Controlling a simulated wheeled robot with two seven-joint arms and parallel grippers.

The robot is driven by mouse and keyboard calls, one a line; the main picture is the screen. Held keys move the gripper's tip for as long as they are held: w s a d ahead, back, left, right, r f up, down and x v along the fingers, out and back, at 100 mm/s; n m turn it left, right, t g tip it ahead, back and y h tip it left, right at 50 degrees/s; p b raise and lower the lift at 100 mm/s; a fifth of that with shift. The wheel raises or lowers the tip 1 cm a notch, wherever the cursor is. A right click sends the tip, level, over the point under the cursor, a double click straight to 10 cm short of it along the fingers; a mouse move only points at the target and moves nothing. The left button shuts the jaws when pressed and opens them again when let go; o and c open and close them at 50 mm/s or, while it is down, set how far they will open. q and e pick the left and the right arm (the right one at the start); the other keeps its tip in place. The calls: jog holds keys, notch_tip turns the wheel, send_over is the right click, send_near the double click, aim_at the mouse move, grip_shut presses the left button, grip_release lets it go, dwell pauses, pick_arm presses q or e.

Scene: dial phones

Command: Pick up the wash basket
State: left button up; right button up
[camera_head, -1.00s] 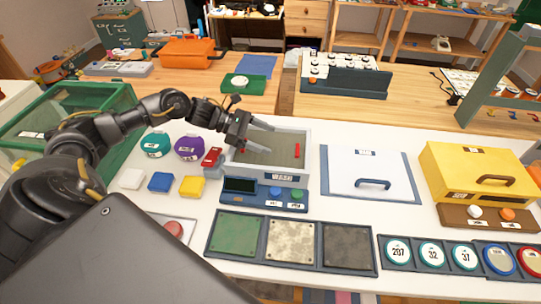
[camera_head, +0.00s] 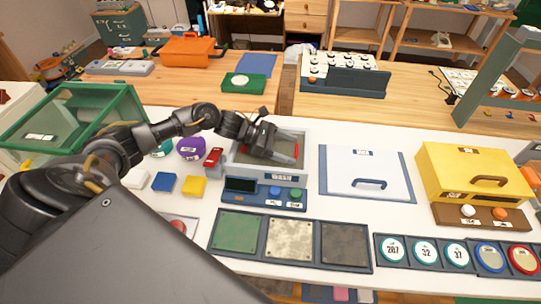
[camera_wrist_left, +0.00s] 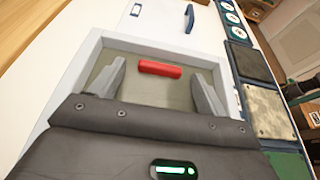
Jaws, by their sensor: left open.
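The wash basin (camera_head: 240,166) is a light grey box with a label and a blue control panel at its front. Inside lies a grey-green mesh-like surface that seems to be the wash basket (camera_wrist_left: 145,96). A red handle (camera_head: 297,151) stands at its right side. My left gripper (camera_head: 282,150) is over the basin, open and empty. In the left wrist view the red handle (camera_wrist_left: 160,68) lies between and slightly beyond the two spread fingers. The fingers do not visibly touch it. The basket's other side is hidden beneath my gripper. My right gripper is not in view.
A white panel with a blue handle (camera_head: 369,184) lies right of the basin, with a yellow box (camera_head: 475,172) beyond. Three square plates (camera_head: 290,240) lie in front. Coloured blocks (camera_head: 164,182) and a red object (camera_head: 214,157) are at left.

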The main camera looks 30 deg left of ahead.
pick_arm(q)
jog(key=shift+c, duration=0.3)
jog(key=c, duration=1.5)
jog(key=shift+r, duration=0.1)
